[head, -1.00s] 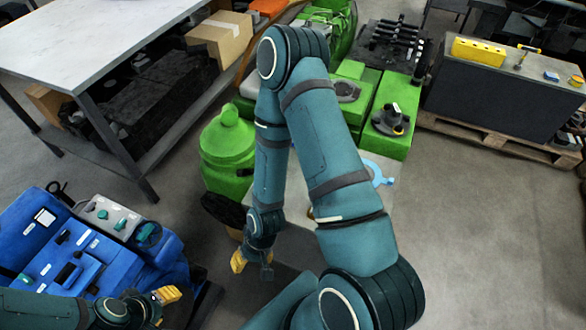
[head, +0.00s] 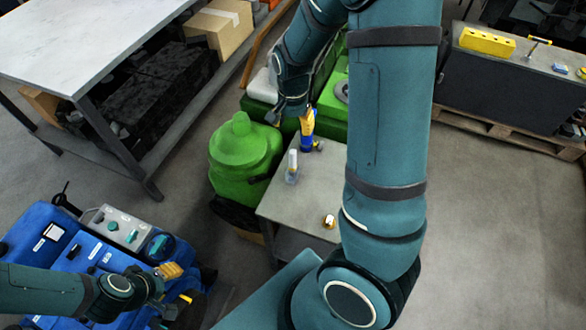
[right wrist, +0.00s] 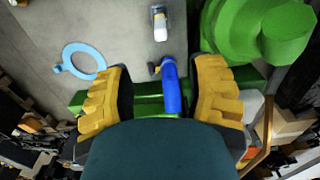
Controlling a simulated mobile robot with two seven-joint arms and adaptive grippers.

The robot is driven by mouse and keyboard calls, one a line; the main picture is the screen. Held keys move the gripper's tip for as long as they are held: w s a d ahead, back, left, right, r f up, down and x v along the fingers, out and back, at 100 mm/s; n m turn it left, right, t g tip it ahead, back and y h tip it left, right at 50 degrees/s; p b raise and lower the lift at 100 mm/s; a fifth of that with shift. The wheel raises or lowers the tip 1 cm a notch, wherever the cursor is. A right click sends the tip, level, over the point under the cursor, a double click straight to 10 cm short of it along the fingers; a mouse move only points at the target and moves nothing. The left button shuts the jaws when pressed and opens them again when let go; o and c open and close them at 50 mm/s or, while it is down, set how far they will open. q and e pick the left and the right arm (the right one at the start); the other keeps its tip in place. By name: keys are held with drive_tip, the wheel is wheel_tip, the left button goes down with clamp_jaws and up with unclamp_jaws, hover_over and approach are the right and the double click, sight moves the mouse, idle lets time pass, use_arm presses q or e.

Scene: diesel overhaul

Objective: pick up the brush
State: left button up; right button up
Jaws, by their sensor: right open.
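The brush (right wrist: 172,88) looks like a blue-handled tool with a small dark and yellowish end. It lies on the grey table (head: 275,205) near its back edge and also shows in the head view (head: 308,144). My right gripper (right wrist: 165,68) is open, with its two yellow fingers on either side of the blue handle. I cannot tell whether they touch it. In the head view the right gripper (head: 307,124) is over the table's back end. My left gripper (head: 172,274) is at lower left by the blue machine; its opening is unclear.
A clear bottle with a white top (head: 292,168) stands close to the brush. A small white and orange item (head: 329,221) lies farther forward. A light-blue ring (right wrist: 84,61) lies on the table in the wrist view. A green rounded machine (head: 240,155) stands at the table's left.

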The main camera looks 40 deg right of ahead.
sight(293, 151)
wheel_tip(293, 151, down, 14)
drive_tip(key=b, duration=0.3)
drive_tip(key=shift+w+d+r, duration=0.1)
drive_tip(key=shift+r, duration=0.15)
drive_tip(key=shift+c, duration=0.4)
clamp_jaws()
